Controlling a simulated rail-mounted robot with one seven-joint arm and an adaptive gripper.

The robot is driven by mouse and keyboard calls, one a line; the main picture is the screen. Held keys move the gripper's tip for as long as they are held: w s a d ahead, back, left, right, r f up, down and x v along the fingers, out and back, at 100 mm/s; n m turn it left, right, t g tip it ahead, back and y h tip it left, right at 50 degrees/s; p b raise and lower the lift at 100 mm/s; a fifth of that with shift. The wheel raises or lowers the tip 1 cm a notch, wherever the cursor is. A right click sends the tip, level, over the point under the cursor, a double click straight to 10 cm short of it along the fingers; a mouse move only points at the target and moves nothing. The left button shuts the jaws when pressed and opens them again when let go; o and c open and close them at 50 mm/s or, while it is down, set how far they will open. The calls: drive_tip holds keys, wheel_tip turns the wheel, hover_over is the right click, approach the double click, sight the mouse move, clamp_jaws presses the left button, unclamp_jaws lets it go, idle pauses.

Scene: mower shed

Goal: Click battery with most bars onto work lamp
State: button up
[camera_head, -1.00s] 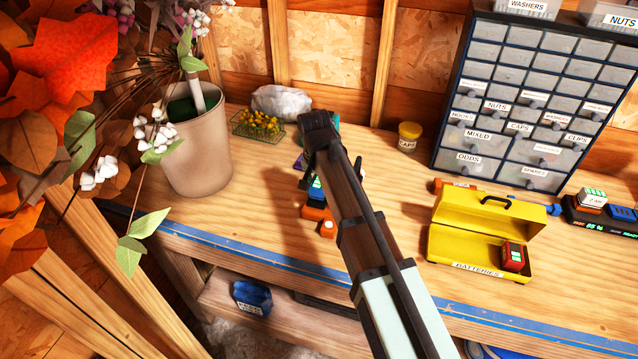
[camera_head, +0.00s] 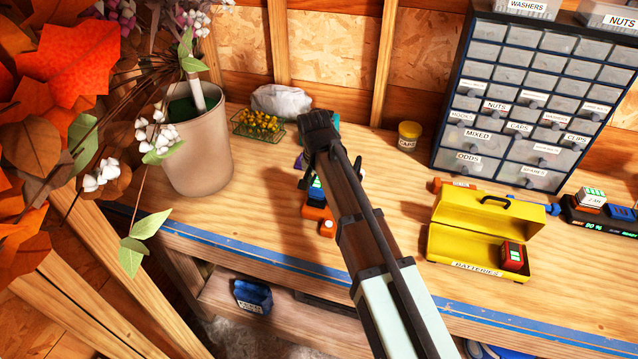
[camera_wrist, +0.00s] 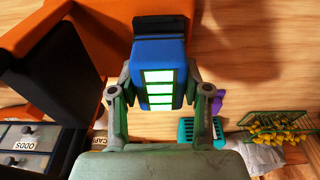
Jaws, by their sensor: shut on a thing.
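A blue battery (camera_wrist: 160,58) with several lit bars is between the fingers of my gripper (camera_wrist: 160,82) in the wrist view; the gripper is shut on it. The battery's far end meets a dark part beside the orange body of what looks like the work lamp (camera_wrist: 95,25). I cannot tell whether the battery is seated in it. In the head view the blue battery (camera_head: 316,188) and the orange lamp (camera_head: 314,212) show only partly, left of my arm, which hides the gripper. A red battery (camera_head: 514,256) sits in the yellow box. A white battery (camera_head: 591,199) stands on the charger.
The yellow battery box (camera_head: 478,246) stands open on the bench right of my arm. The charger (camera_head: 590,219) is at the right edge. The drawer cabinet (camera_head: 455,130) stands behind. A large pot (camera_head: 193,155), a wire basket (camera_head: 246,130) and a yellow jar (camera_head: 408,136) are nearby.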

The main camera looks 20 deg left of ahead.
drive_tip(key=shift+f+b, duration=0.35)
drive_tip(key=shift+f, duration=0.35)
drive_tip(key=o, duration=1.4)
drive_tip(key=shift+c, duration=0.2)
drive_tip(key=shift+r, duration=0.1)
